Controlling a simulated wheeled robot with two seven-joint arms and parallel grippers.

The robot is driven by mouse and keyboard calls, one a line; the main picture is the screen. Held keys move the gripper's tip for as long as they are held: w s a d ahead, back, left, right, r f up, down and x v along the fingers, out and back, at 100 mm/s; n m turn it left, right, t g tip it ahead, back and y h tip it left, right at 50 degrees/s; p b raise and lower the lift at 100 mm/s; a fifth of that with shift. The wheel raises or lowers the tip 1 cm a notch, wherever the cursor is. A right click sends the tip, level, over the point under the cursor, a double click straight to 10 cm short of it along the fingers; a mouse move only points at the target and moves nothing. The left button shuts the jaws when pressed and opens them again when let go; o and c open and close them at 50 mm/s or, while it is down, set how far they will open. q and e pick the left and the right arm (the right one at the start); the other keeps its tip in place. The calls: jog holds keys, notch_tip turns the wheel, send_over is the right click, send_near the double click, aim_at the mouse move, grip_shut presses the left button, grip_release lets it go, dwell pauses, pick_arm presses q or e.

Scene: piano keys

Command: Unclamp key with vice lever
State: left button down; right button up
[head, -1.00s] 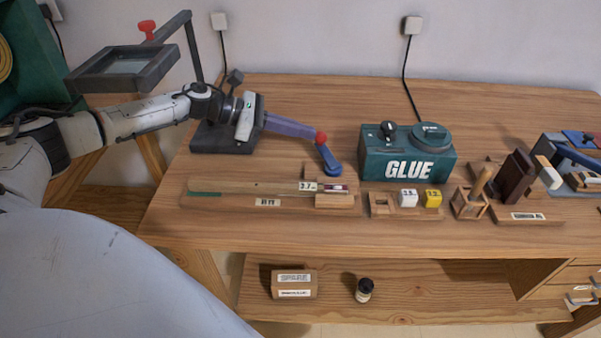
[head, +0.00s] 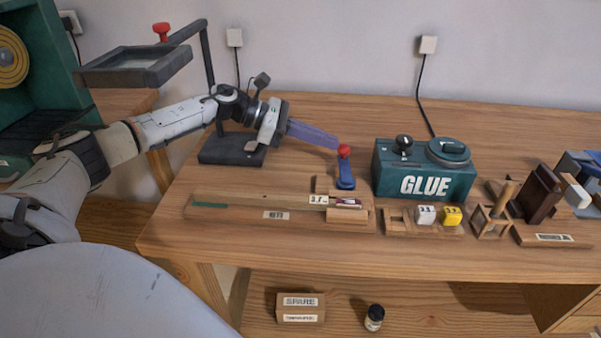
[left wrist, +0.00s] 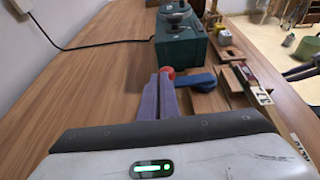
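The vice lever (head: 345,172) is blue with a red knob (head: 344,150) and stands over the wooden vice block (head: 346,216) at the key's right end. The key (head: 265,201), a long pale wooden strip with a green left end, lies along its board. A small number tag sits near the vice. My left gripper (head: 336,143) has purple fingers, together with no clear gap. Their tips are at the knob's left side and look to touch it. The left wrist view also shows the red knob (left wrist: 167,72) just past the fingertips and the blue lever (left wrist: 196,82). My right gripper is out of view.
A green glue box (head: 425,172) stands right of the lever. White (head: 425,215) and yellow (head: 452,216) cubes sit in a wooden holder before it. A dark magnifier stand (head: 222,148) is behind my left arm. The bench's front left is clear.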

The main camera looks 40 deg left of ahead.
pick_arm(q)
jog(key=shift+w+d+r, duration=0.1)
jog(key=shift+d+r, duration=0.05)
jog(key=b+v, duration=0.1)
jog(key=v, duration=0.9)
jog(key=shift+s+a+b, duration=0.2)
jog(key=shift+a+b, duration=0.05)
jog(key=shift+b, duration=0.05)
